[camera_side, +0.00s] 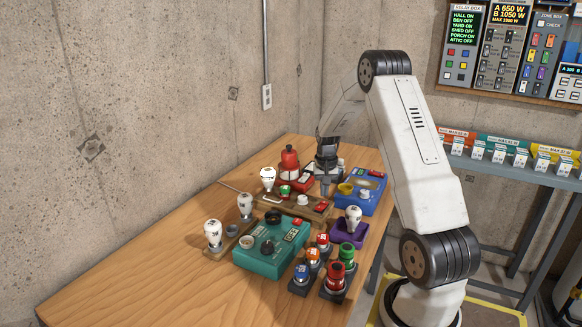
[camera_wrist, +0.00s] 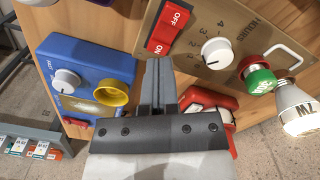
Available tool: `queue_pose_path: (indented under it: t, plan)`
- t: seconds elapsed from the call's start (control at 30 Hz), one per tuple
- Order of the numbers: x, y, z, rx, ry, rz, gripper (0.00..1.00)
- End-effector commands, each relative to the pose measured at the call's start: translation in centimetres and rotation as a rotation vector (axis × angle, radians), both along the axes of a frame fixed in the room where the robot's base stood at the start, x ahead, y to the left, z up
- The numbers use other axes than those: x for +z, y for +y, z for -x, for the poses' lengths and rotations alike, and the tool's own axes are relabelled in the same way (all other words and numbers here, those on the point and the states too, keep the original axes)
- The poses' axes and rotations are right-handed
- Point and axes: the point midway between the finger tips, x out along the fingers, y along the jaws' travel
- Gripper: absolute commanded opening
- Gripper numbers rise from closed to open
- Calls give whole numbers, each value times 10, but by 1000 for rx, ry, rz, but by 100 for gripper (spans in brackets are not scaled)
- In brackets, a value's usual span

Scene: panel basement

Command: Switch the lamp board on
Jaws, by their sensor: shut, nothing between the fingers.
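The lamp board is a tan panel (camera_side: 293,206) on the wooden table; it also shows in the wrist view (camera_wrist: 214,75). Which side of the rocker is down, I cannot tell. My gripper (camera_wrist: 160,63) is shut and empty, its tips close by the ON end of the rocker. In the side view my gripper (camera_side: 326,192) points down behind the board; contact is unclear.
A blue box (camera_side: 361,190) with a yellow ring stands close at the right. A red device (camera_side: 289,165) stands behind. The table's left front is clear.

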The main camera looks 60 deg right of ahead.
Motion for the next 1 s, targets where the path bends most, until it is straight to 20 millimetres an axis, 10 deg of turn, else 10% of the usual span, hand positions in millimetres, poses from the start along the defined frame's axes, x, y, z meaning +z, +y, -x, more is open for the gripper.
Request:
queue_pose_path:
  t: [1.0]
  plan:
    - [46, 0, 0, 0, 0, 0, 0]
